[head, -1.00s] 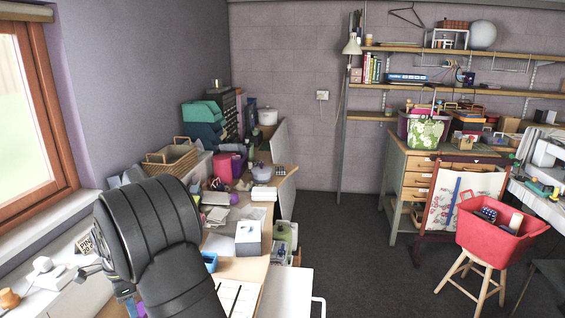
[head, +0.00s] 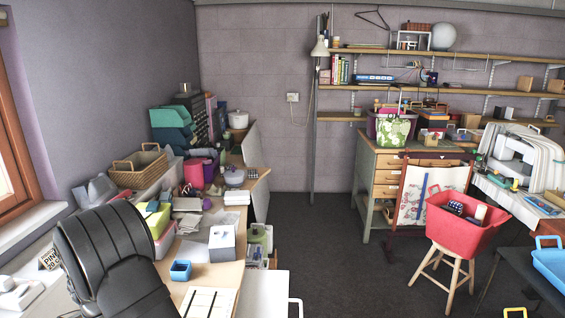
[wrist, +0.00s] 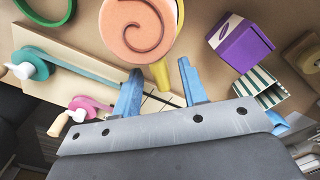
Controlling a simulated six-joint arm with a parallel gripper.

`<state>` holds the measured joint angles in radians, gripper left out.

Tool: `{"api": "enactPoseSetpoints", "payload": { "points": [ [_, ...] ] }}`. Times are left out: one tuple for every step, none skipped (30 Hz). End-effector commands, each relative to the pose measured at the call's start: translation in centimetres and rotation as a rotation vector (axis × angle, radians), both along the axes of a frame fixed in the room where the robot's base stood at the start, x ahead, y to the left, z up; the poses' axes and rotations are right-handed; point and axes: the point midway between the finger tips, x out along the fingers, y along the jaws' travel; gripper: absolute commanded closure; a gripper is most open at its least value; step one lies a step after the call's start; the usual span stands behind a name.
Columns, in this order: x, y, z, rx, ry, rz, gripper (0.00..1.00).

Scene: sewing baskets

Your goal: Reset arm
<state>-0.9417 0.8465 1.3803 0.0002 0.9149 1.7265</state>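In the wrist view, my gripper (wrist: 160,67) has two blue fingers standing well apart, with nothing held between them. Beyond the fingertips is a round orange item with a spiral (wrist: 138,28) and a yellow handle-like part; I cannot tell how far off it is. In the head view, a black link of my arm (head: 110,255) is folded at the lower left. My gripper itself does not show there.
The wrist view also shows a purple box (wrist: 240,43) and a pink spool-like item (wrist: 90,106). In the head view, a cluttered bench (head: 222,275) stands beside my arm. A red basket (head: 465,238) sits on a stool at the right. The dark floor (head: 335,270) between is clear.

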Motion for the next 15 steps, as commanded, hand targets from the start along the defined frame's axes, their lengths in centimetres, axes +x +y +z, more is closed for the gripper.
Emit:
{"api": "enactPoseSetpoints", "payload": {
  "points": [
    [0.0,0.0,0.0,0.000,0.000,0.000,0.61],
    [0.0,0.0,0.1,0.000,0.000,0.000,0.61],
    [0.0,0.0,0.2,0.001,-0.001,0.000,0.61],
    [0.0,0.0,0.4,0.001,-0.001,0.000,0.61],
    [0.0,0.0,0.6,0.001,-0.001,0.000,0.61],
    [0.0,0.0,1.1,0.002,-0.002,0.000,0.61],
    [0.0,0.1,1.4,0.004,-0.002,0.000,0.61],
    [0.1,0.1,1.8,0.004,-0.002,0.000,0.61],
    [0.0,0.1,2.5,0.002,-0.002,0.000,0.61],
    [0.1,0.1,3.0,0.004,-0.002,0.000,0.61],
    [0.1,0.1,3.6,0.004,-0.003,0.000,0.61],
    [0.1,0.1,4.4,0.004,-0.002,0.000,0.61],
    [0.1,0.1,5.0,0.004,-0.003,0.000,0.61],
    [0.1,0.1,5.6,0.004,-0.003,0.000,0.61],
    [0.1,0.1,6.4,0.004,-0.003,0.000,0.61]
  ]
}}
